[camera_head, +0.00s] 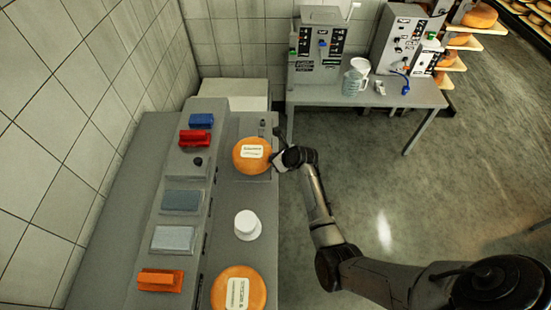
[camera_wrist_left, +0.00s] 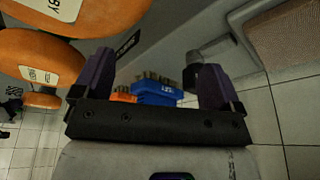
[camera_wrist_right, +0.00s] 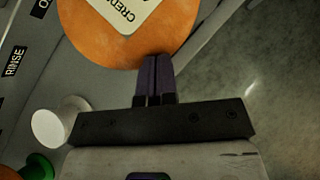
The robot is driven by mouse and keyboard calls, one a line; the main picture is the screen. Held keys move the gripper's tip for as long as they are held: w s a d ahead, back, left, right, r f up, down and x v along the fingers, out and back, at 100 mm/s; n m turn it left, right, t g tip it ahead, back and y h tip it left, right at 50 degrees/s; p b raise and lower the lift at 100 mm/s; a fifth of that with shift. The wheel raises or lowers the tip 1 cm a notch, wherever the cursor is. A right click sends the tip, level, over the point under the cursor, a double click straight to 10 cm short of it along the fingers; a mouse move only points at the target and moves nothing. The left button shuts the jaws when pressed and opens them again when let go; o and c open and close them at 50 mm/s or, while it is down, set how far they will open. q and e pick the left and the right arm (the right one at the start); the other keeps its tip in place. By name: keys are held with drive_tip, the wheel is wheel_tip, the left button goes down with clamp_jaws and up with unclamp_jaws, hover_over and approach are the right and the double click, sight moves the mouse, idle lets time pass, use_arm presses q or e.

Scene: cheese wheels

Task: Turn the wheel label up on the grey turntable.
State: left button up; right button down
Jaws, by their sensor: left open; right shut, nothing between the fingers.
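An orange cheese wheel (camera_head: 239,166) lies flat at the far end of the grey counter, white label (camera_head: 252,151) facing up. A grey surface (camera_head: 262,178) shows at its near edge; I cannot tell how much of it is turntable. My right gripper (camera_head: 280,160) is at the wheel's right edge. In the right wrist view its fingers (camera_wrist_right: 154,75) are shut together and empty, their tips overlapping the wheel's rim (camera_wrist_right: 100,42); contact is unclear. A second wheel (camera_head: 219,291) lies label up at the near end. My left gripper (camera_wrist_left: 152,75) is open and empty.
A white round-topped piece (camera_head: 247,225) stands between the wheels. Red (camera_head: 194,138), blue (camera_head: 201,120) and orange (camera_head: 160,281) blocks or brushes and grey pads (camera_head: 173,239) lie on the raised ledge. A side table (camera_head: 425,93) with machines stands at the back; open floor lies right.

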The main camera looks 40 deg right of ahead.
drive_tip(key=shift+w+a+p, duration=0.2)
drive_tip(key=shift+w+p, duration=0.3)
drive_tip(key=shift+w, duration=0.3)
drive_tip(key=s+f+p+v, duration=0.2)
drive_tip(key=p+v, duration=0.2)
drive_tip(key=v, duration=0.9)
drive_tip(key=shift+d, duration=0.25)
drive_tip(key=shift+w, duration=0.1)
